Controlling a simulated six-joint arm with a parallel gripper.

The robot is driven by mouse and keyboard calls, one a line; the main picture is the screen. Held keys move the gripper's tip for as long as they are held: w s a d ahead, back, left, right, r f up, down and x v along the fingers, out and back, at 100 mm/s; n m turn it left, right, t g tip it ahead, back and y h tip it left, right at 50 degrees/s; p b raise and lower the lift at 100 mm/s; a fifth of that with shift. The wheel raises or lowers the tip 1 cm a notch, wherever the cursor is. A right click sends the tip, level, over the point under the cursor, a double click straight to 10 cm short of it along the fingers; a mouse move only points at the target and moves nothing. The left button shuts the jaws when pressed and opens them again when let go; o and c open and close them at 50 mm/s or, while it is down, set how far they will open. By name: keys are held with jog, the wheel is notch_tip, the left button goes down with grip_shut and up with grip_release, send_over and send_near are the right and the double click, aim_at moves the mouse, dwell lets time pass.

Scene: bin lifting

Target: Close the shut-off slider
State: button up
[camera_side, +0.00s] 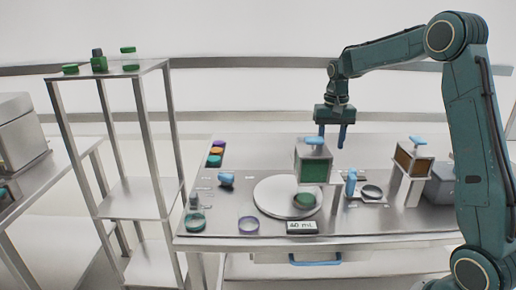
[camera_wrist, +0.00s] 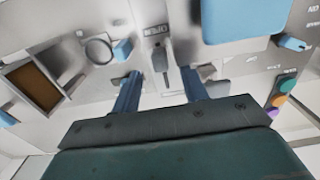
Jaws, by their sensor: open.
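My gripper (camera_side: 333,143) hangs above the back of the table, fingers pointing down, behind the green-filled bin (camera_side: 313,170). In the wrist view its two blue fingers (camera_wrist: 162,92) are spread with nothing held between them. A narrow grey piece (camera_wrist: 160,56) beside the "OPEN" label (camera_wrist: 157,30) lies between and beyond the fingertips; it may be the shut-off slider, but I cannot be sure. I do not make it out in the side view, where the bin may hide it. No contact between fingers and this piece is visible.
A blue upright piece (camera_side: 351,183) stands by a ring (camera_side: 371,191). A brown-filled bin (camera_side: 411,163) is raised at the right. A round plate (camera_side: 270,199) with a green-filled dish (camera_side: 304,201) lies in front. Coloured buttons (camera_side: 215,150) are at the back left.

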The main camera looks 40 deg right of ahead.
jog(key=shift+f, duration=1.95)
grip_shut()
